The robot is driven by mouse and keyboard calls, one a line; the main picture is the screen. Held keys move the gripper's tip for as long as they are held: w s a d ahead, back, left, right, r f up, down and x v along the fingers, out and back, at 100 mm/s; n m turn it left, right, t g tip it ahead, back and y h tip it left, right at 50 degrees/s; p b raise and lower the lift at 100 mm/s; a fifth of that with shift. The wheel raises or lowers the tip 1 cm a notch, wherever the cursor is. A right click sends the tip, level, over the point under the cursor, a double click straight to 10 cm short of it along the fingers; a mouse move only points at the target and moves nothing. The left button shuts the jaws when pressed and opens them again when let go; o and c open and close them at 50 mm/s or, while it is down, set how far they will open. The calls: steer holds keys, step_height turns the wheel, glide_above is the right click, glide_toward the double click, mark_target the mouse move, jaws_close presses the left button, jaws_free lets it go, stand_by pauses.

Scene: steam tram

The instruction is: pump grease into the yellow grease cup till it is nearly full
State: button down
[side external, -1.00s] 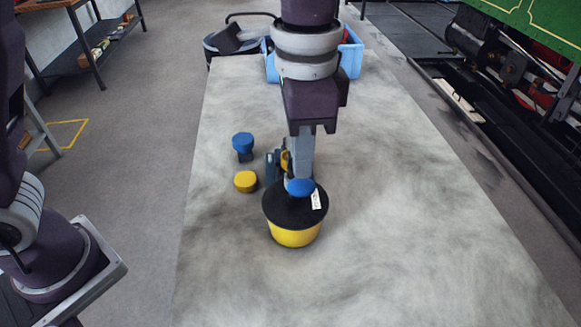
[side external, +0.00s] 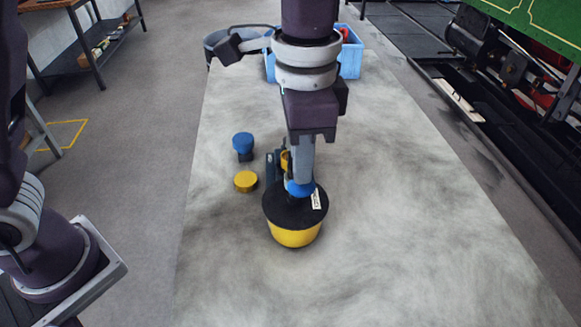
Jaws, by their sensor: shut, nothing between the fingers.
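The grease pump is a yellow tub (side external: 294,236) with a black lid (side external: 290,212), a white tag and a blue knob (side external: 298,190) on top. My gripper (side external: 302,180) points down at the knob, its shut fingers empty and covering part of it. I cannot tell whether they touch it. Just behind the tub, a small yellow part (side external: 284,161), possibly the yellow grease cup, shows beside dark upright pieces (side external: 271,168). My fingers and the tub hide much of it, and its fill level does not show. A yellow cap-like piece (side external: 246,181) stands to the left.
A blue-topped piece (side external: 243,141) stands behind the yellow cap-like piece. A light blue crate (side external: 350,62) and a dark grey bucket (side external: 222,39) are at the far end. The grey tabletop (side external: 400,250) is clear at the front and right.

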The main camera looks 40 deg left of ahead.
steer(key=shift+f, duration=0.8)
steer(key=shift+r, duration=1.4)
steer(key=shift+a+r, duration=0.15)
steer(key=shift+a, duration=0.1)
steer(key=s+a+r+n+t, duration=0.25)
steer(key=s+a, duration=0.25)
steer(key=a, duration=0.3)
steer(key=s+a+r+n+t, duration=0.1)
steer(key=s+a+r+n, duration=0.25)
steer(key=a, duration=0.35)
steer(key=s+a+f+n+t, duration=0.2)
steer(key=s+a+f+n, duration=0.1)
steer(key=s, duration=0.4)
steer(key=shift+a+f, duration=0.25)
steer(key=shift+a, duration=0.4)
